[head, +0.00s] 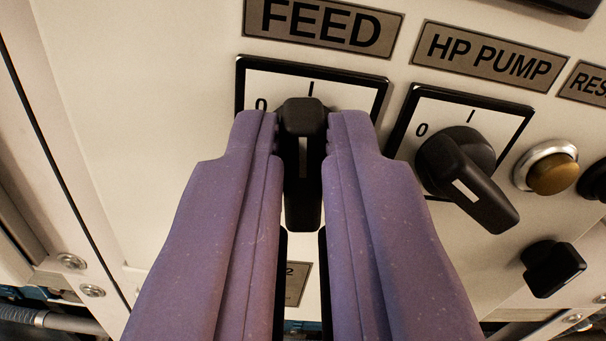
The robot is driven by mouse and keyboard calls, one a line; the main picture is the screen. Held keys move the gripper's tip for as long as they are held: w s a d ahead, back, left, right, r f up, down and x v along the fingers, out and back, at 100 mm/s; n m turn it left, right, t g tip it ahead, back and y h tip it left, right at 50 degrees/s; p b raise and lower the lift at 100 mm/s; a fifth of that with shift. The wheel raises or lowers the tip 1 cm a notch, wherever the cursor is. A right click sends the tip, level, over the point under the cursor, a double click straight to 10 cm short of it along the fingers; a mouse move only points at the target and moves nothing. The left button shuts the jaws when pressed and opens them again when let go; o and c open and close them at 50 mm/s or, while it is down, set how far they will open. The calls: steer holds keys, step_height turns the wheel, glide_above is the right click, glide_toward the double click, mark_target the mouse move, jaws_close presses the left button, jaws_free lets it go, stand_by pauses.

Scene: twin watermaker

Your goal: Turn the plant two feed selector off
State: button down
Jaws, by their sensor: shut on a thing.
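The feed selector (303,175) is a black rotary knob with a white pointer line, under a plate reading FEED (324,24). Its dial plate (345,90) is white with a black frame, with a 0 at the left and a tick mark at the top. The knob's handle stands about upright in the picture. My gripper (303,140) has its two purple fingers on either side of the handle, shut on it. The fingers hide the lower part of the dial plate. Which plant this panel belongs to is not fully readable; a small partly hidden label (297,283) ends in 2.
To the right is the HP PUMP selector (466,177), its handle slanting to the lower right. Beyond it are a brass-coloured push button (552,170) and a black knob (552,268). The panel left of the feed dial is bare. Screws and a hose show at lower left.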

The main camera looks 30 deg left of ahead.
steer(key=n+b, duration=0.1)
steer(key=b, duration=0.1)
steer(key=n+b, duration=0.4)
steer(key=shift+s+a+f, duration=0.1)
steer(key=shift+f, duration=0.2)
steer(key=n+b, duration=0.4)
steer(key=n, duration=0.1)
steer(key=shift+a, duration=0.1)
steer(key=shift+r+b, duration=0.1)
steer(key=shift+b, duration=0.2)
steer(key=c, duration=1.2)
jaws_free()
steer(key=shift+o, duration=0.2)
steer(key=shift+s, duration=0.1)
steer(key=p+v, duration=0.1)
steer(key=v, duration=0.6)
steer(key=shift+s+d, duration=0.25)
